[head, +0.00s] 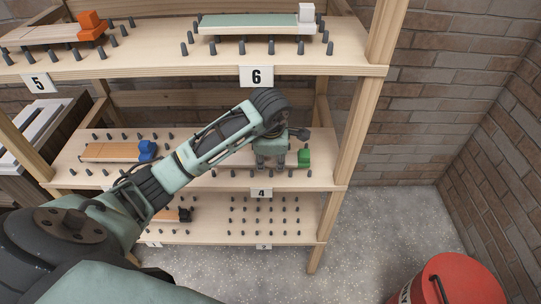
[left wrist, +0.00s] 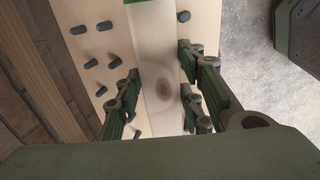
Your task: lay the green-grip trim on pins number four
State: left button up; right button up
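The green-grip trim is a pale wooden strip with a green block (head: 304,157) at its right end, at the middle shelf above the number 4 label (head: 261,193). My left gripper (head: 270,160) is over the strip, pointing down, and hides much of it. Pins (left wrist: 90,63) stand along both sides. Whether the strip sits fully down is hidden. My right gripper is out of view.
A blue-grip trim (head: 110,152) lies left on the same shelf. The upper shelf holds a white-grip trim (head: 250,21) and an orange-grip one (head: 50,35). The lower shelf (head: 290,235) has bare pins. A wooden post (head: 345,150) stands right; a red drum (head: 452,280) is on the floor.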

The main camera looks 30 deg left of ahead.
pick_arm(q)
jog(key=o, duration=0.5)
